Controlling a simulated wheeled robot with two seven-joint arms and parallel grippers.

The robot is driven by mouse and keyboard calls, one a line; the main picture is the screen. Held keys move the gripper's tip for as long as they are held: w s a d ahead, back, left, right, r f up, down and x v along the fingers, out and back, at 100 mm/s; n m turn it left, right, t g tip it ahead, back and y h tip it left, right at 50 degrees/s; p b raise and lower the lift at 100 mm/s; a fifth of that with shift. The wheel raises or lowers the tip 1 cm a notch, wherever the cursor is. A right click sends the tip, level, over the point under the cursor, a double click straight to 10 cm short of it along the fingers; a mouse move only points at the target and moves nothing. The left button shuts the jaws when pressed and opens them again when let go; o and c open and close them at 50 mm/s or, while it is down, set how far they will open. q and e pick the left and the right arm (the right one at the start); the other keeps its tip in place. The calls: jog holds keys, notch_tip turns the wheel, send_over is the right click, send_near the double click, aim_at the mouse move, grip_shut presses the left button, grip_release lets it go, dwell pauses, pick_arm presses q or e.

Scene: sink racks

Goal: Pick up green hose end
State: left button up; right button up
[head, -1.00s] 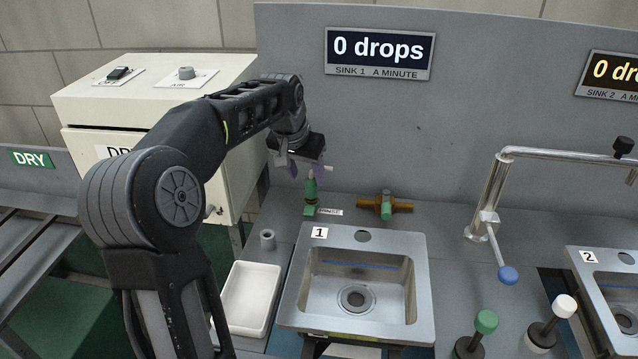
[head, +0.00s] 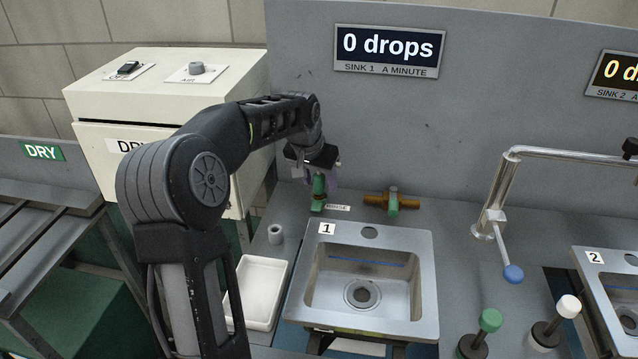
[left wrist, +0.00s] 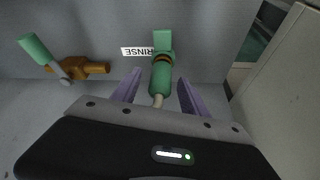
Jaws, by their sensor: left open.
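The green hose end (head: 318,188) stands upright on the deck behind sink 1, beside a small label reading RINSE. In the left wrist view the hose end (left wrist: 160,76) shows as a green body with an orange band, lying between the two purple fingers. My left gripper (head: 318,176) is open around the upper part of the hose end, with a finger on each side and a gap to both. Its fingers also show in the left wrist view (left wrist: 158,92). My right gripper is not in view.
A brass fitting with a green part (head: 393,203) stands right of the hose end. Sink 1 (head: 425,290) is in front, with a white tray (head: 247,318) and a small grey cup (head: 276,234) at its left. A cream dryer box (head: 95,100) stands left. A faucet (head: 496,190) stands right.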

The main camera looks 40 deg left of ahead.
pick_arm(q)
jog(key=x, duration=0.2)
jog(key=shift+w+f, duration=0.15)
jog(key=shift+f, duration=0.1)
jog(key=shift+c, duration=0.3)
grip_shut()
dwell(0.4)
